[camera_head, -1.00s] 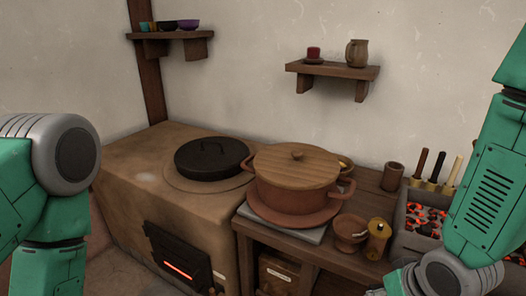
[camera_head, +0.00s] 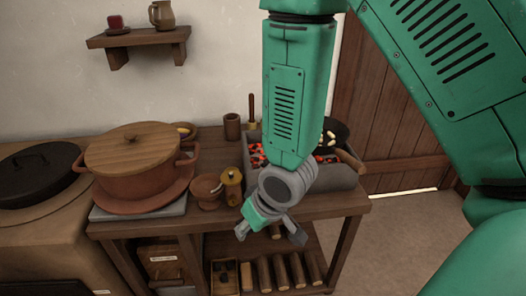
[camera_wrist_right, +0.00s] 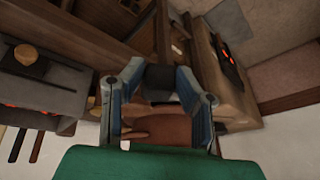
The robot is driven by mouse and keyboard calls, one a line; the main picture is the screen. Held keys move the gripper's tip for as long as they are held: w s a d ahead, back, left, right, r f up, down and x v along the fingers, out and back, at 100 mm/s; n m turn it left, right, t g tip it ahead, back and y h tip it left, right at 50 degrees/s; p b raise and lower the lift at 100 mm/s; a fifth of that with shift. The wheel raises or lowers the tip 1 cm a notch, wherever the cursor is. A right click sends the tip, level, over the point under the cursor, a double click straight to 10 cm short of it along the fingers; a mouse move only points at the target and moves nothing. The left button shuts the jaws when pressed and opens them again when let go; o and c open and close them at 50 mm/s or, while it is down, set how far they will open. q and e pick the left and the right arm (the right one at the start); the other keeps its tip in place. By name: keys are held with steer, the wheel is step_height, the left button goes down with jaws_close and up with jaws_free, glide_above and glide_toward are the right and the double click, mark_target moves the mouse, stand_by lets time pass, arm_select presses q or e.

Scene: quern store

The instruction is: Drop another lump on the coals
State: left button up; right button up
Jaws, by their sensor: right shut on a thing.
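My right gripper (camera_head: 270,232) hangs in front of the table's front edge, below and just left of the brazier. In the right wrist view (camera_wrist_right: 158,90) its fingers are closed around a dark lump (camera_wrist_right: 160,78), which looks like charcoal. In the head view I cannot make out the lump clearly. The brazier (camera_head: 342,176) stands on the table's right part; glowing coals (camera_head: 328,159) show beside my right forearm, which hides much of them. A small wooden box (camera_head: 225,292) with dark lumps sits on the lower shelf. My left gripper is out of view.
A black pan (camera_head: 352,146) with pale pieces sits over the brazier's right side, its handle toward the front. A lidded clay pot (camera_head: 135,184), a small bowl (camera_head: 207,190) and a yellow jar (camera_head: 232,188) stand left. Several logs (camera_head: 281,273) lie on the lower shelf.

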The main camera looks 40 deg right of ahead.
steer(key=w+d+r+p, duration=0.2)
steer(key=w+d+p, duration=0.1)
steer(key=w+d, duration=0.3)
steer(key=w+d+r+p, duration=0.1)
steer(key=w+d+p, duration=0.2)
steer(key=w+d, duration=0.4)
steer(key=w+d+r+p, duration=0.2)
steer(key=w+d+p, duration=0.1)
steer(key=w+d, duration=0.3)
steer(key=shift+w+d+r+p, duration=0.15)
steer(key=shift+w+r+p, duration=0.1)
steer(key=shift+r+p, duration=0.1)
steer(key=w+d+b, duration=0.2)
steer(key=w+d+f+b, duration=0.1)
steer(key=w+b, duration=0.1)
steer(key=w+d+f+b, duration=0.1)
steer(key=d+b, duration=0.1)
steer(key=shift+w+d+f, duration=0.2)
steer(key=shift+w+d, duration=0.15)
steer(key=shift+w, duration=0.05)
steer(key=shift+w+d, duration=0.3)
steer(key=shift+w, duration=0.05)
steer(key=shift+r, duration=0.15)
steer(key=shift+w, duration=0.1)
steer(key=o, duration=0.9)
